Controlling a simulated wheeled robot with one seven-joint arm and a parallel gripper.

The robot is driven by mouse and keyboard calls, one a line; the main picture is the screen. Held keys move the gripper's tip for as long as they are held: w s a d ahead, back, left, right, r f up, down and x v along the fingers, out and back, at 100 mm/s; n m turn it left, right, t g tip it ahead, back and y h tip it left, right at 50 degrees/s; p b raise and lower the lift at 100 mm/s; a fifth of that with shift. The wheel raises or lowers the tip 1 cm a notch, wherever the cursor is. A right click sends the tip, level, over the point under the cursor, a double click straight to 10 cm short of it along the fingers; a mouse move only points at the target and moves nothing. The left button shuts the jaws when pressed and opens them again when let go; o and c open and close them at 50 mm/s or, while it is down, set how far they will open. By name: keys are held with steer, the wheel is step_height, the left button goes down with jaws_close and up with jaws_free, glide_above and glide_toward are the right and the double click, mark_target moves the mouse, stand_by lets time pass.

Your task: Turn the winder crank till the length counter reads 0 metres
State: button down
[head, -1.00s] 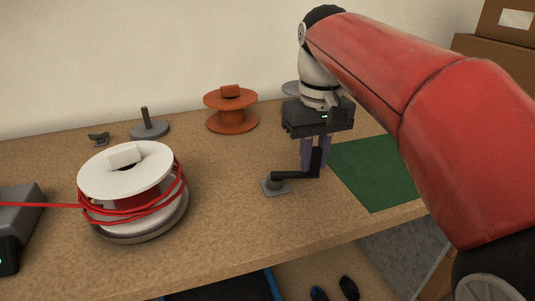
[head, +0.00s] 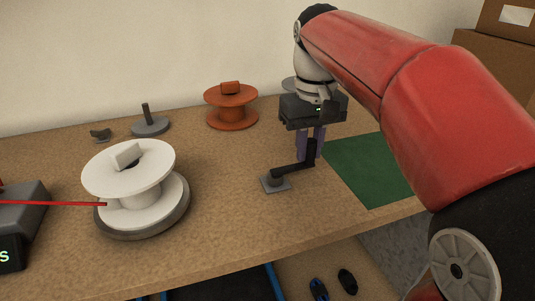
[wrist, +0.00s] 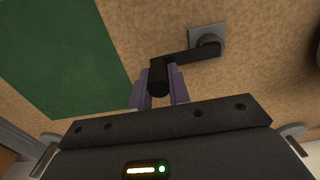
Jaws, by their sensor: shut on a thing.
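The winder crank (head: 292,170) is a black arm on a small grey base plate (head: 275,184), with an upright handle at its outer end. My gripper (head: 310,150) points down and is shut on this handle; the wrist view shows the handle (wrist: 159,78) between the purple fingers. The white spool (head: 130,168) stands on a grey round base at the left, with no red wire wound on it. The red wire (head: 60,203) runs from the left edge to the spool's side. A dark grey box (head: 30,215) at the left edge has a green display, cut off, so its reading cannot be told.
An orange spool (head: 231,106), a grey spindle stand (head: 149,124) and a small grey piece (head: 101,134) stand at the back. A green mat (head: 370,168) lies right of the crank. The table's middle is clear. Cardboard boxes (head: 495,62) are at the back right.

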steer(key=shift+w+a+r+p, duration=0.1)
steer(key=shift+w+a+p, duration=0.45)
steer(key=shift+w+p, duration=0.15)
steer(key=shift+w+a, duration=0.1)
steer(key=shift+w, duration=0.1)
steer(key=shift+w+a, duration=0.1)
steer(key=shift+a, duration=0.05)
steer(key=c, duration=1.8)
jaws_free()
steer(key=shift+w+a, duration=0.15)
steer(key=shift+w, duration=0.05)
steer(key=o, duration=0.6)
steer(key=shift+c, duration=0.2)
